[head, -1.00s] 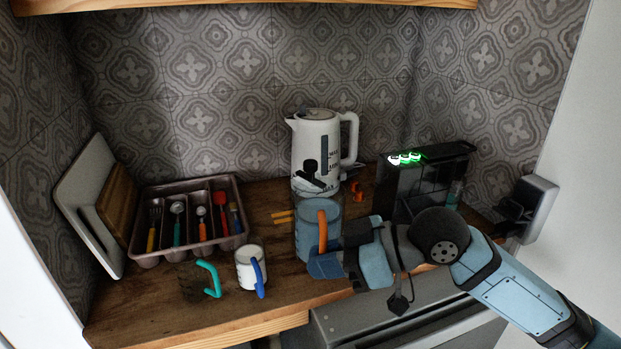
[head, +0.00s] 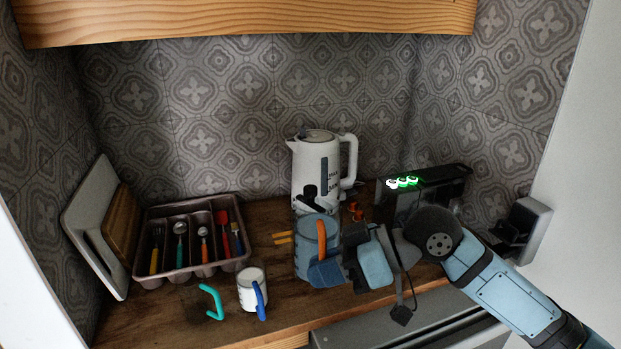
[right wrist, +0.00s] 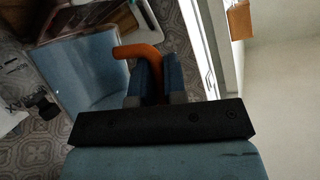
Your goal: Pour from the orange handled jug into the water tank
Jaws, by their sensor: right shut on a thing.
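The jug (head: 307,250) is a clear bluish vessel with an orange handle (head: 321,238). It is at the middle of the counter, in front of the white kettle. My right gripper (head: 326,270) is shut on the orange handle, from the right. In the right wrist view the handle (right wrist: 135,51) passes between the fingers (right wrist: 148,82), with the jug body (right wrist: 80,72) to the left. I cannot tell whether the jug's base touches the counter. A dark machine (head: 440,175) with green lights stands at the right; its water tank is not clearly distinguishable, partly behind my arm. My left gripper is out of view.
A white kettle (head: 312,165) stands close behind the jug. A white mug (head: 247,292) with a blue handle and a teal-handled vessel (head: 212,303) are at the left front. A utensil tray (head: 150,283) and boards (head: 90,240) are farther left. A wooden shelf (head: 250,22) hangs overhead.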

